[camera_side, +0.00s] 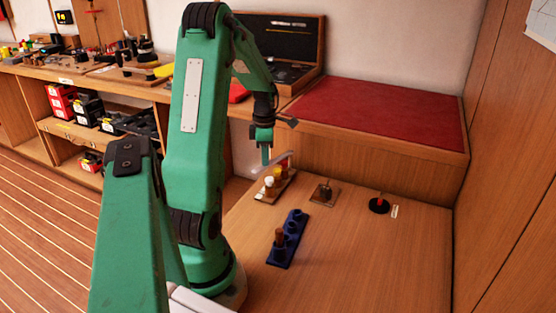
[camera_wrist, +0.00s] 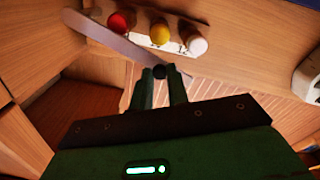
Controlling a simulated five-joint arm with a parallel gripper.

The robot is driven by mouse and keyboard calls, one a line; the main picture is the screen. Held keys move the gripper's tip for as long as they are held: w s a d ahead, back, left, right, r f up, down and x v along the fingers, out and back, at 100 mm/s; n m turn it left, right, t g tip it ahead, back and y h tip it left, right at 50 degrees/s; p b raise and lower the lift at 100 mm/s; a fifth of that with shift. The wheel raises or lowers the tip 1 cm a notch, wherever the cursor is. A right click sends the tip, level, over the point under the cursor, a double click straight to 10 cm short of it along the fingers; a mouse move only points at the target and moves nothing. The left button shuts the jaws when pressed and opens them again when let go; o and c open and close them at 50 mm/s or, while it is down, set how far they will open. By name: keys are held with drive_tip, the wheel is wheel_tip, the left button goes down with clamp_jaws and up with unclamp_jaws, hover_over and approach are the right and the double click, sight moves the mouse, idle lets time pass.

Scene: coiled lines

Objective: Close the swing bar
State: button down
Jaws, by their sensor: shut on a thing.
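The swing bar (camera_wrist: 108,40) is a long pale flat bar, which also shows in the side view (camera_side: 281,161). It stands at an angle to a row of a red peg (camera_wrist: 118,22), a yellow peg (camera_wrist: 159,33) and a white peg (camera_wrist: 197,43). Its far end is near the red peg; its near end lies apart from the row. My gripper (camera_wrist: 160,75) is shut on a small dark knob (camera_wrist: 158,71) at the near end. In the side view my gripper (camera_side: 265,162) points down at the bar, and the fingers partly hide the grip.
A blue block with round sockets and a brown peg (camera_side: 279,240) lies nearer on the wooden table (camera_side: 340,270). A small square plate with a post (camera_side: 324,192) and a black disc with a red top (camera_side: 379,204) stand to the right. A raised red-topped ledge (camera_side: 375,112) is behind.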

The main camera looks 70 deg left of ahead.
drive_tip(key=shift+w+d+n, duration=0.6)
drive_tip(key=shift+d+n, duration=0.15)
drive_tip(key=shift+n, duration=0.2)
drive_tip(key=shift+w+d+n, duration=0.55)
drive_tip(key=shift+d+n, duration=0.2)
drive_tip(key=shift+n, duration=0.2)
drive_tip(key=c, duration=1.3)
unclamp_jaws()
drive_tip(key=shift+c, duration=0.2)
drive_tip(key=shift+r, duration=0.1)
wheel_tip(320, 180, up, 8)
